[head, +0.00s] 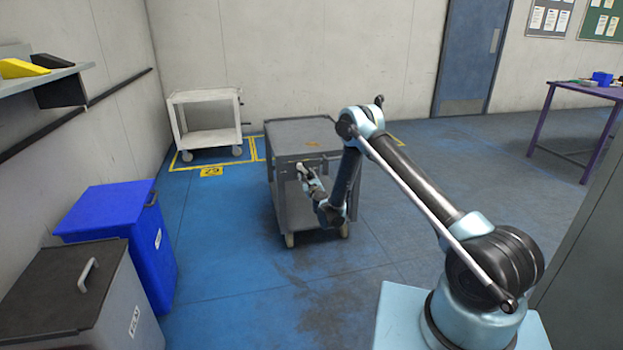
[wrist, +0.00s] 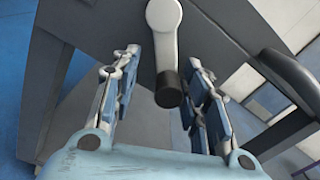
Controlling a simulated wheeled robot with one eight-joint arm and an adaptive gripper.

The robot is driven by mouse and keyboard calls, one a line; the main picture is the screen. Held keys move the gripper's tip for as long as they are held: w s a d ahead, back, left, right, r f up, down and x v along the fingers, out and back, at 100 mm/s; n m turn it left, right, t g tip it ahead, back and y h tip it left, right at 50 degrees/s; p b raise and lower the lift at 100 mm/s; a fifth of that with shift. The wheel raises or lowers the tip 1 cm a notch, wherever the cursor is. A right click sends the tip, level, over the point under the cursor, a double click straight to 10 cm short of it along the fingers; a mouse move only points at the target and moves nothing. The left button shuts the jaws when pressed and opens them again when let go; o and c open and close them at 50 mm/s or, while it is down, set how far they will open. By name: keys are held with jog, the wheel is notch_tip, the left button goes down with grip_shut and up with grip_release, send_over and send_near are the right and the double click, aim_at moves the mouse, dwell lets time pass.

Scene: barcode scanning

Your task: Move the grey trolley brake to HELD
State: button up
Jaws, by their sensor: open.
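The grey trolley (head: 298,136) stands on the blue floor in the middle of the head view, partly hidden by my arm. In the wrist view, its grey body (wrist: 217,40) fills much of the picture. The brake lever (wrist: 163,45) is light grey with a dark knob at its lower end. It hangs downward, and its setting cannot be read. My gripper (wrist: 160,85) is open, with one finger on each side of the lever. I see gaps between the lever and both fingers. In the head view, my gripper (head: 304,172) is small, at the trolley's front.
A white trolley (head: 206,118) stands behind on the left by yellow floor markings. A blue bin (head: 118,220) and a grey bin (head: 75,295) stand at the left. A purple table (head: 570,88) stands at the right. The floor between is clear.

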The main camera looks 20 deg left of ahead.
jog(key=shift+w+d, duration=0.2)
jog(key=shift+w, duration=0.05)
